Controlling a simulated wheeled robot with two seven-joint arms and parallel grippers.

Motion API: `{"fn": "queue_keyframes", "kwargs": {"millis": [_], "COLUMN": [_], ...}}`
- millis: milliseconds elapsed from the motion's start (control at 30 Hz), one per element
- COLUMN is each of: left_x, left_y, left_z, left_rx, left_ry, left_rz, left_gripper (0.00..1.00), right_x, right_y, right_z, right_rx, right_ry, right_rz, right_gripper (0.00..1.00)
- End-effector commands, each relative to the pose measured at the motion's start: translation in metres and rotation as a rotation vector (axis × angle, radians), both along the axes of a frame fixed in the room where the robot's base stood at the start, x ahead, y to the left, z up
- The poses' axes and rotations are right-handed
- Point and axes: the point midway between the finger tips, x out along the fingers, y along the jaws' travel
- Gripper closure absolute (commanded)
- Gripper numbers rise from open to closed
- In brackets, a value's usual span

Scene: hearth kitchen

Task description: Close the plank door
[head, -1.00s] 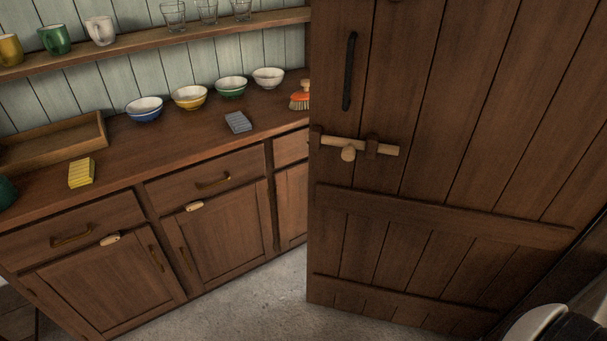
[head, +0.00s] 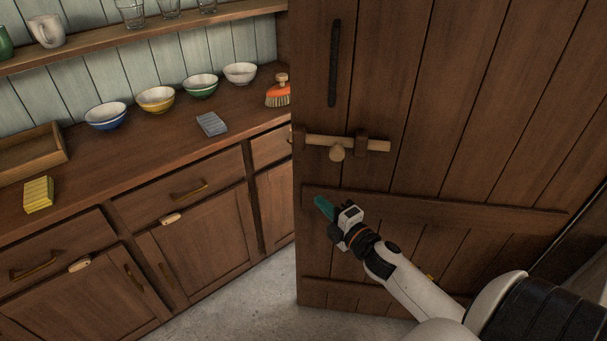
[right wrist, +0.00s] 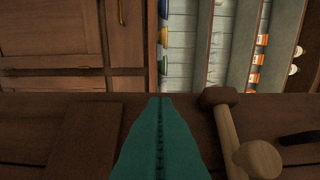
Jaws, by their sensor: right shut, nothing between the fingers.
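The plank door (head: 405,110) stands open on the right side of the head view, its braced face toward me. It carries a black upright handle (head: 335,62) and a pale wooden sliding bolt with a knob (head: 337,153). My right gripper (head: 322,205) is shut and empty, its teal fingers in front of the door below the bolt, near the free edge. Whether they touch the door I cannot tell. In the right wrist view the shut fingers (right wrist: 160,135) point past the door's edge, with the bolt knob (right wrist: 258,158) to their right. My left gripper is not in view.
A wooden counter (head: 150,155) with drawers and cupboards runs along the left, close to the door's free edge. Grey floor (head: 250,300) is clear below.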

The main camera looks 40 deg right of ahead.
Motion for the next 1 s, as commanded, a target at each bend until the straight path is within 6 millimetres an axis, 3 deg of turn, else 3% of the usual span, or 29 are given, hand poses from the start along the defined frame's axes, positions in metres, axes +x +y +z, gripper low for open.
{"fn": "queue_keyframes", "kwargs": {"millis": [533,700,1000], "left_x": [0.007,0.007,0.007], "left_y": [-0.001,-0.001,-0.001], "left_z": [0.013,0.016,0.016], "left_rx": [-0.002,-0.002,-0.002], "left_ry": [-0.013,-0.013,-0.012], "left_rz": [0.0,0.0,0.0], "left_gripper": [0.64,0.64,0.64], "right_x": [0.099,0.115,0.124], "right_y": [0.001,-0.018,-0.026], "right_z": [0.002,0.0,-0.001], "right_rx": [0.004,0.004,0.005], "right_ry": [0.0,0.002,0.002], "right_rz": [-0.003,-0.002,-0.001], "right_gripper": [1.0,1.0,1.0]}}
